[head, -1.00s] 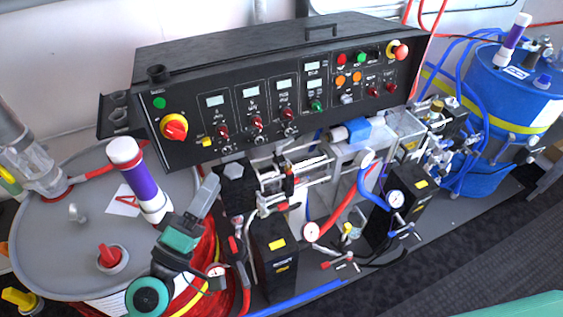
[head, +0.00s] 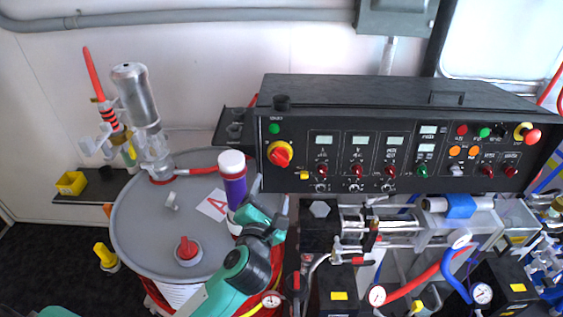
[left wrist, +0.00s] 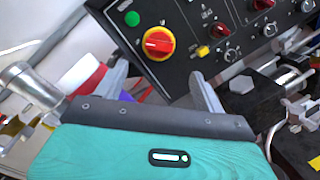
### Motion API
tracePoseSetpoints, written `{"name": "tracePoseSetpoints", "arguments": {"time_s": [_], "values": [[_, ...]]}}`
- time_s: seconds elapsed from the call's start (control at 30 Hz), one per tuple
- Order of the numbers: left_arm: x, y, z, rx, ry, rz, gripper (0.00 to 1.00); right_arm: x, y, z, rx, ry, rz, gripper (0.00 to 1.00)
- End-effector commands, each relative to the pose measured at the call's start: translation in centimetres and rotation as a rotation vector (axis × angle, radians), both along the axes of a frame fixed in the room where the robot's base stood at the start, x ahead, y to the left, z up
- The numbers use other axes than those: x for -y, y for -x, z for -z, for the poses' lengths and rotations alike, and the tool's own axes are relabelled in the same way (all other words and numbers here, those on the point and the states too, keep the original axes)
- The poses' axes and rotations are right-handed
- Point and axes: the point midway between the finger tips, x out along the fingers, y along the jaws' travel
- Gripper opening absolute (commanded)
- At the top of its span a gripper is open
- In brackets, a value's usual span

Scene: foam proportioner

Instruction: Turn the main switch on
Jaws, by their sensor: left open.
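The main switch (head: 279,154) is a red rotary knob on a yellow round plate at the left end of the black control panel. In the left wrist view the main switch (left wrist: 158,43) sits just past the fingertips, its red grip lying roughly across the picture. My left gripper (left wrist: 160,73) is open and empty, its two grey fingers spread on either side below the knob and apart from it. In the head view the left gripper (head: 264,220) is below the switch, beside the purple-banded cylinder; its fingertips are hard to make out. My right gripper is not in view.
A green lamp (head: 274,128) is above the switch and a small yellow button (head: 304,175) is at its lower right. A white and purple cylinder (head: 233,180) stands on the grey drum (head: 140,220), close to my left gripper. Pipes and gauges fill the space below the panel.

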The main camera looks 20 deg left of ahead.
Motion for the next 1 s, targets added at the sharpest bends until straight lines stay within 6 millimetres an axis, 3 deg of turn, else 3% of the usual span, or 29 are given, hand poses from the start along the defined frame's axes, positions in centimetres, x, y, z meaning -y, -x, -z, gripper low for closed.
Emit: {"name": "tracePoseSetpoints", "arguments": {"time_s": [0.3,0.5,0.7,1.0], "values": [[-0.7,-6.7,-0.5,0.002,-0.002,0.001,0.71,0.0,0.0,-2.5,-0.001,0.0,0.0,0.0],[-1.0,-9.7,-0.3,0.001,-0.001,0.001,0.71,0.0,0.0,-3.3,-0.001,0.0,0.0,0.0],[-1.1,-11.0,-0.1,0.001,-0.002,0.001,0.71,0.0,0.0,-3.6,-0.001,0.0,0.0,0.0],[-1.1,-11.2,-0.1,0.002,-0.002,0.002,0.71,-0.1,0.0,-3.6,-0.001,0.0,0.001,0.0]]}}
